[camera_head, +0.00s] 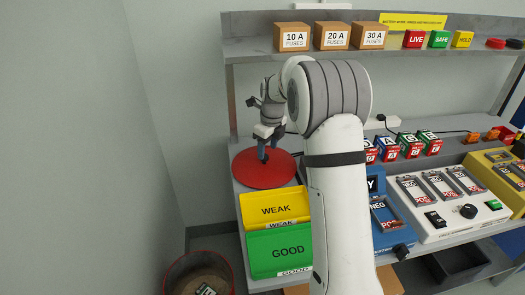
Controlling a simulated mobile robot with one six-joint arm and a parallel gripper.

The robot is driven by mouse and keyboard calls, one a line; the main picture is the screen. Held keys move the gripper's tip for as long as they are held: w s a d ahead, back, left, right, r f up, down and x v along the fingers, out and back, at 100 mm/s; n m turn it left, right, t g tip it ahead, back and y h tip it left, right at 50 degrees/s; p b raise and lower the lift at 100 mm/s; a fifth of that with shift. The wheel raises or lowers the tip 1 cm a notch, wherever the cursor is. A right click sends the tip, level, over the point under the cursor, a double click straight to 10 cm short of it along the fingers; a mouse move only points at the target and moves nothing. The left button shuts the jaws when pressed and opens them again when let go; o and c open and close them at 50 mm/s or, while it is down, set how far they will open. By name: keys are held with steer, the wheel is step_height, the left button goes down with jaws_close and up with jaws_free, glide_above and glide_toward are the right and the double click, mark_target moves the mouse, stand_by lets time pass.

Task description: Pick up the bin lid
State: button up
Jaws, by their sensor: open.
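A flat round red disc (250,177), which looks like the bin lid, lies on the left end of the bench. My gripper (264,157) points down over the back middle of the disc, with its fingers open. Its fingertips are at or just above a small dark part near the disc's centre; I cannot tell if they touch it. A round bin (172,283) with a red rim stands on the floor at lower left, uncovered, with something pale inside. My arm hides the middle of the bench.
A yellow WEAK tray (245,210) and a green GOOD tray (255,264) sit just in front of the disc. Above runs a shelf (255,48) with fuse boxes (292,37). Battery packs (410,146) and a tester panel (437,233) fill the right.

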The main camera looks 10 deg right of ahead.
mark_target(264, 162)
steer(key=shift+m, duration=0.8)
steer(key=shift+w+a+f+p, duration=0.1)
steer(key=shift+w+f, duration=0.6)
steer(key=shift+f, duration=0.6)
steer(key=shift+w+a+f+p, duration=0.15)
steer(key=shift+w+f, duration=0.55)
steer(key=shift+f, duration=0.65)
steer(key=shift+w+d+f+p, duration=0.1)
steer(key=shift+w+f, duration=0.6)
steer(key=shift+f, duration=0.6)
steer(key=shift+c, duration=0.3)
steer(key=c, duration=1.1)
